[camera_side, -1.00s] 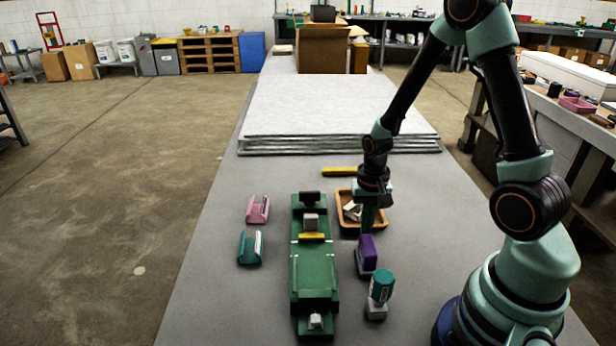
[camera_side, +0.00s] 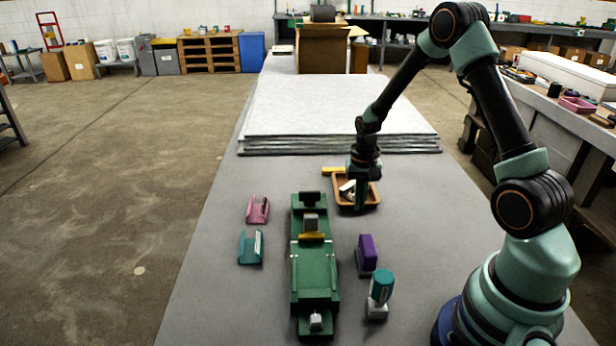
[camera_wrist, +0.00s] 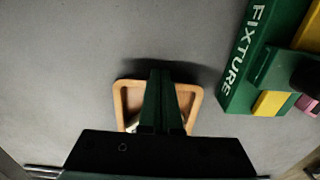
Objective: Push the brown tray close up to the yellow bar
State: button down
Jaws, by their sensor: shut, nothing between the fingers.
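The brown tray (camera_side: 374,203) stands on the grey bench, with pale pieces in it. Its rim also shows in the wrist view (camera_wrist: 119,96). The yellow bar (camera_side: 331,170) lies just behind the tray, its right part hidden by my gripper. Little or no gap shows between them; I cannot tell if they touch. My gripper (camera_side: 360,207) is shut and points down at the tray's near side. In the wrist view its green fingers (camera_wrist: 160,78) cover the middle of the tray. I cannot tell if the fingertips touch the tray's wall. The bar is not recognisable in the wrist view.
A green fixture (camera_side: 315,265) stands left of the tray. A purple-topped block (camera_side: 366,252) and a teal-topped one (camera_side: 380,288) stand nearer the camera. Pink (camera_side: 258,209) and teal (camera_side: 250,247) holders lie at left. Stacked grey sheets (camera_side: 330,148) lie behind the bar.

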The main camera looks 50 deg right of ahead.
aim_at(361, 221)
jog(key=shift+s+a, duration=0.35)
jog(key=shift+a, duration=0.05)
jog(key=shift+s+a, duration=0.9)
jog(key=shift+s, duration=0.05)
notch_tip(361, 221, up, 10)
jog(key=s+a+r+n+t, duration=0.2)
jog(key=s+a+r+n, duration=0.1)
jog(key=a+r, duration=0.4)
jog(key=s+a+r+n+t, duration=0.3)
jog(key=s+a+r+n, duration=0.1)
jog(key=a+r+n, duration=0.2)
jog(key=shift+s+a+r+t, duration=0.15)
jog(key=shift+a+r+t, duration=0.25)
jog(key=shift+r, duration=0.45)
